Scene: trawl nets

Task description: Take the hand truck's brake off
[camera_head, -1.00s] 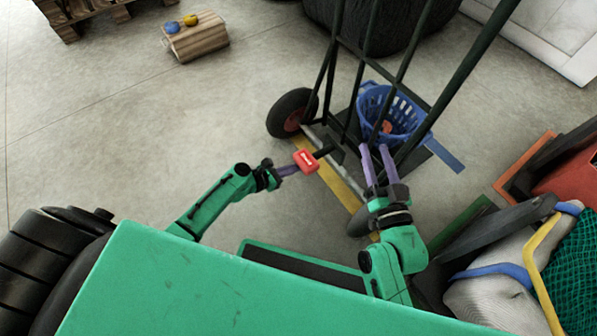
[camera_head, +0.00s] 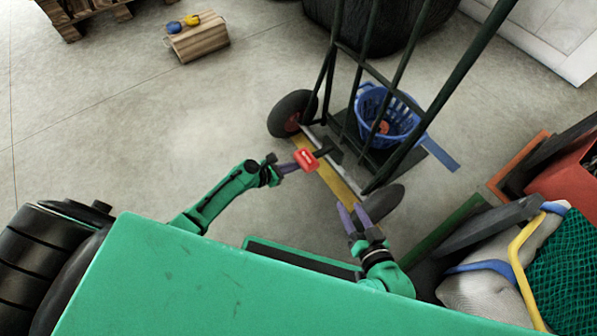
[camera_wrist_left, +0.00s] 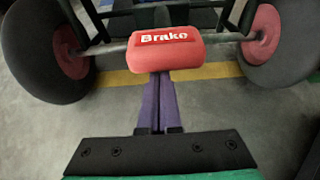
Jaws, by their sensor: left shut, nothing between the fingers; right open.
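The dark green hand truck (camera_head: 404,70) stands in front of me, with a blue basket (camera_head: 388,116) on its toe plate. Its red brake pedal (camera_head: 306,159) also shows in the left wrist view (camera_wrist_left: 166,49), lettered "Brake", between the two wheels. My left gripper (camera_head: 291,166) is shut and empty, its purple fingertips right at the pedal's near edge; in the left wrist view the fingertips (camera_wrist_left: 158,76) meet the pedal's lower edge. Whether they press on it I cannot tell. My right gripper (camera_head: 352,211) is open and empty, low near the truck's right wheel (camera_head: 385,203).
A yellow floor line (camera_head: 332,180) runs under the truck. A wooden block with blue and yellow knobs (camera_head: 199,42) lies at the back left. Sacks and green netting (camera_head: 565,262) and a red crate (camera_head: 570,178) crowd the right.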

